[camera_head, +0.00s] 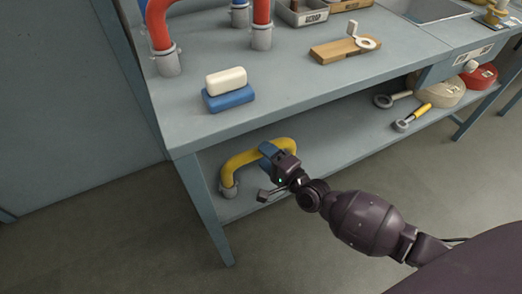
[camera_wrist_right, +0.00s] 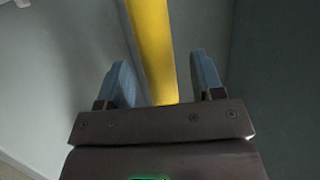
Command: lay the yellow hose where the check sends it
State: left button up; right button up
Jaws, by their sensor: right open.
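The yellow hose (camera_head: 243,158) lies on the lower shelf of the bench, curved, with a grey cuff (camera_head: 229,188) at its near left end. My right gripper (camera_head: 268,150) is at the hose's middle, under the bench top. In the right wrist view the hose (camera_wrist_right: 152,45) runs between the two blue fingers of the open gripper (camera_wrist_right: 164,85), with gaps at both sides. The gripper hides part of the hose in the head view. My left gripper is not in view.
The bench top (camera_head: 290,90) holds a blue block with a white block (camera_head: 226,80), red hoses (camera_head: 159,25), a SCRAP bin (camera_head: 302,14) and a wooden board (camera_head: 345,48). Wrenches (camera_head: 411,118) and round containers (camera_head: 445,92) sit on the shelf at right.

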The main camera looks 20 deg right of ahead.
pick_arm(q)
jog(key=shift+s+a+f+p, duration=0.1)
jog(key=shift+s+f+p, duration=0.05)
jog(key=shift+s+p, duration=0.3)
pick_arm(e)
jog(key=v, duration=0.9)
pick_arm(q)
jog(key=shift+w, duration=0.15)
pick_arm(e)
jog(key=shift+s+d, duration=0.1)
jog(key=shift+s, duration=0.05)
